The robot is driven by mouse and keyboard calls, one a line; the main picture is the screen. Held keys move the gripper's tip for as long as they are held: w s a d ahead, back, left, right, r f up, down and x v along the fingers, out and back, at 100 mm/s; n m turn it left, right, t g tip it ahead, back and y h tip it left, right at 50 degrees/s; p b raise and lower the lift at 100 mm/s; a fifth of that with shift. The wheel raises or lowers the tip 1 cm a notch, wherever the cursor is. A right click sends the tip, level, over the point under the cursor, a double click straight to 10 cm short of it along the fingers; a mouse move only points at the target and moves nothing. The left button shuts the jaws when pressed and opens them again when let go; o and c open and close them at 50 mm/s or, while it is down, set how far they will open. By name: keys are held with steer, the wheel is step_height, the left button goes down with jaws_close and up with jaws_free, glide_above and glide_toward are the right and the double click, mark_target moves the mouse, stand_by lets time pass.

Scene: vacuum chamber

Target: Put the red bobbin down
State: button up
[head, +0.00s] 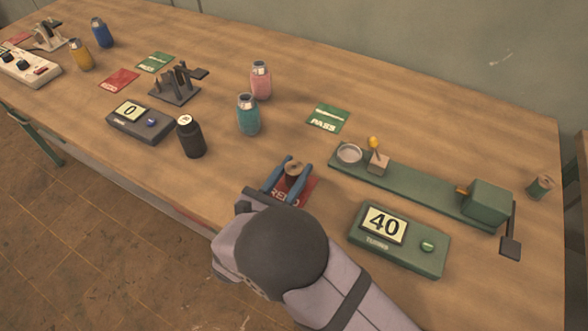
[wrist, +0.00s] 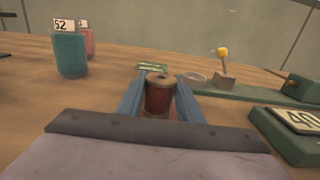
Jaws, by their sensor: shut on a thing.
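My gripper (head: 289,178) has its blue fingers shut on the red bobbin (wrist: 158,98), one finger on each side. The bobbin is upright, with a tan top and a dark red winding, and its top (head: 293,168) shows between the fingertips in the head view. A red card (head: 298,188) with pale lettering lies on the table under the gripper. The bobbin is over or at the far part of this card. I cannot tell whether its base touches the card. My arm hides the near side.
A green tester (head: 397,238) reading 40 and a long green rig (head: 425,188) stand to the right. A green PASS card (head: 328,118) lies behind. Teal (head: 249,115), pink (head: 261,82) and black (head: 190,138) bottles stand to the left. A green bobbin (head: 540,187) is at far right.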

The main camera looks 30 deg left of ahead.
steer(key=shift+f+b, duration=0.3)
steer(key=shift+f, duration=0.05)
steer(key=shift+s+d+f, duration=0.1)
steer(key=shift+d+f, duration=0.15)
steer(key=shift+f, duration=0.2)
steer(key=o, duration=1.1)
steer(key=shift+r, duration=0.45)
steer(key=shift+s+a, duration=0.2)
steer(key=shift+s, duration=0.1)
steer(key=s, duration=0.7)
steer(key=s+b, duration=0.1)
steer(key=s, duration=0.3)
steer(key=shift+s+r, duration=0.15)
steer(key=shift+r, duration=0.2)
